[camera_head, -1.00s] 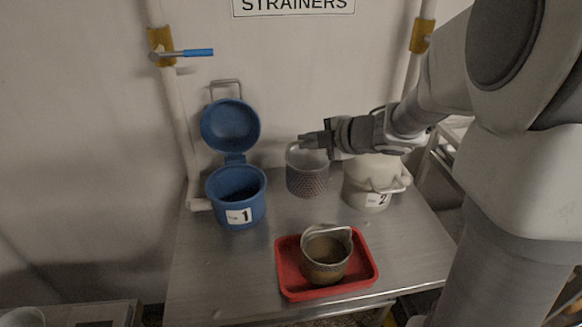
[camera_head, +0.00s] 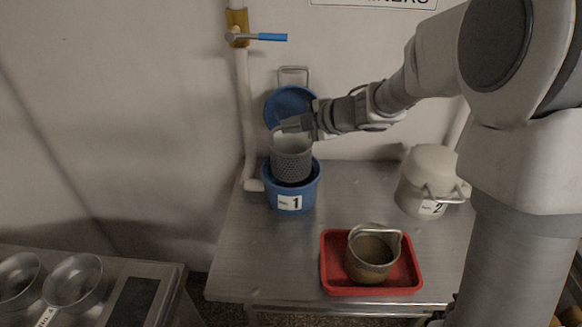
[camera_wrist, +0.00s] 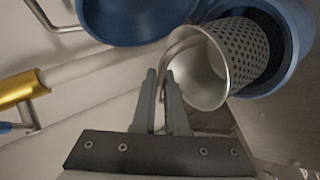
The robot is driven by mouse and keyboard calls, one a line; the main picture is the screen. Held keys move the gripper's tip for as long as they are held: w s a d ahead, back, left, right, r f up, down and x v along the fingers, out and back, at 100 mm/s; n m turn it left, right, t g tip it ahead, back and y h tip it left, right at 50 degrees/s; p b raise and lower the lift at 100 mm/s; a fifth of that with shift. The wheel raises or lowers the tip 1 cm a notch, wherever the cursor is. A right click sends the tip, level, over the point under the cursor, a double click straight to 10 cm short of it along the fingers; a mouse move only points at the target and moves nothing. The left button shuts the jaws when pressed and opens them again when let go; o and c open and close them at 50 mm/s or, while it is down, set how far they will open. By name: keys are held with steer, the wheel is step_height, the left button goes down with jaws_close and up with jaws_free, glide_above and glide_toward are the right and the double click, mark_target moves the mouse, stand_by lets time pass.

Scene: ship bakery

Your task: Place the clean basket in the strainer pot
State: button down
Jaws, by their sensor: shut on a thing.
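The clean basket (camera_head: 291,158) is a grey perforated metal cup, roughly upright. My gripper (camera_head: 283,126) is shut on its handle at the top. The blue strainer pot (camera_head: 271,198), labelled 1, stands open at the back left of the steel table, its round lid (camera_head: 287,104) tipped up behind. In the head view the basket's lower part is at the pot's mouth; its bottom edge shows above the front rim, and I cannot tell how deep it sits. In the wrist view my gripper (camera_wrist: 160,82) holds the handle, with the basket (camera_wrist: 243,55) overlapping the pot's opening (camera_wrist: 297,62).
A brownish, dirty-looking basket (camera_head: 370,268) sits in a red tray (camera_head: 335,277) at the table's front. A closed pale pot (camera_head: 421,185) labelled 2 stands at right. A pipe with a blue-handled valve (camera_head: 262,37) runs up the wall. Bowls (camera_head: 73,281) lie on the left counter.

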mark_target(291, 158)
step_height(291, 158, down, 9)
steer(key=shift+r+b, duration=0.1)
steer(key=shift+b, duration=1.05)
steer(key=shift+f, duration=0.2)
steer(key=c, duration=1)
jaws_free()
steer(key=shift+o, duration=0.2)
